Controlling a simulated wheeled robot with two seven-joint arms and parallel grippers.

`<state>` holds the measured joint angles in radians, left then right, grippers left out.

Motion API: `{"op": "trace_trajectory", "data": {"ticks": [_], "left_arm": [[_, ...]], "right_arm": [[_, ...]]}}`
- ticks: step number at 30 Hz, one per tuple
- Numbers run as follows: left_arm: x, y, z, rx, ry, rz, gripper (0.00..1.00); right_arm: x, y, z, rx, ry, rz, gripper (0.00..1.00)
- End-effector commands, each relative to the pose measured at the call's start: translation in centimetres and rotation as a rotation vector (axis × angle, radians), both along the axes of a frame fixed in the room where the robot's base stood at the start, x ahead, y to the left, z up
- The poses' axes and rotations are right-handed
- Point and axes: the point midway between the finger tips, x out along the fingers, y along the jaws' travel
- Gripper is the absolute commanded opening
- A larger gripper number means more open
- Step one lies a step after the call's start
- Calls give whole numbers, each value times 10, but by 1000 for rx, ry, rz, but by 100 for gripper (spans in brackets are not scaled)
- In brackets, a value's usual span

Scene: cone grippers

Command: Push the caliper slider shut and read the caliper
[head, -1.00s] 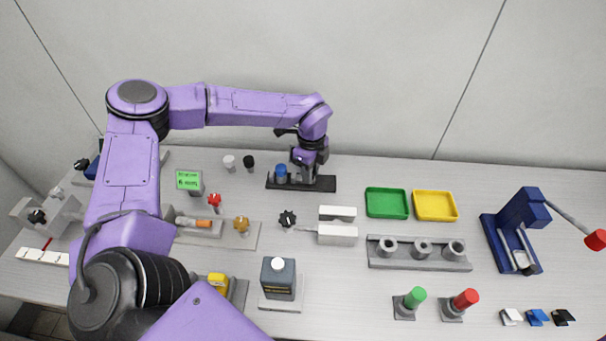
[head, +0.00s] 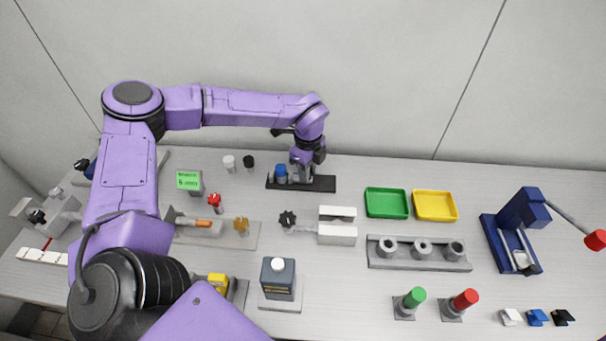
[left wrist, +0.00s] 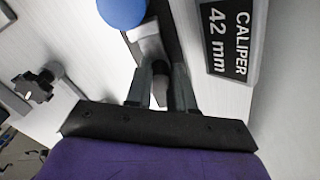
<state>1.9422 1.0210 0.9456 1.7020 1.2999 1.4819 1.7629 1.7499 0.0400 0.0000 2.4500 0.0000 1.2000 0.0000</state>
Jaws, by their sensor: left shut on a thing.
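The caliper (head: 322,185) is a dark strip on the table, towards the back. A blue round piece (head: 281,172) stands at its left end, and its top shows in the left wrist view (left wrist: 122,10). My left gripper (head: 302,176) is lowered over the caliper just right of the blue piece. In the left wrist view its fingers (left wrist: 160,88) are shut around a small grey-and-black post of the slider. A pale block (left wrist: 147,43) lies between the fingers and the blue piece. A display (left wrist: 229,38) beside it reads "CALIPER 42 mm". My right gripper is not in view.
A green-screened box (head: 188,181) stands left of the caliper. Green (head: 387,203) and yellow (head: 435,205) trays lie to its right. A vise-like pair of pale blocks (head: 337,234) and a dark bottle (head: 278,279) are in front. A blue press (head: 515,230) stands far right.

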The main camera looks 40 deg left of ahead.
Motion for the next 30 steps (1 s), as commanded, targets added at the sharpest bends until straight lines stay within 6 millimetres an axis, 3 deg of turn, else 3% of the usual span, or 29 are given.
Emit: {"op": "trace_trajectory", "data": {"ticks": [30], "left_arm": [[-5, 9, 0, 1, 0, 0, 8]], "right_arm": [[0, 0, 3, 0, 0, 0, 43]]}}
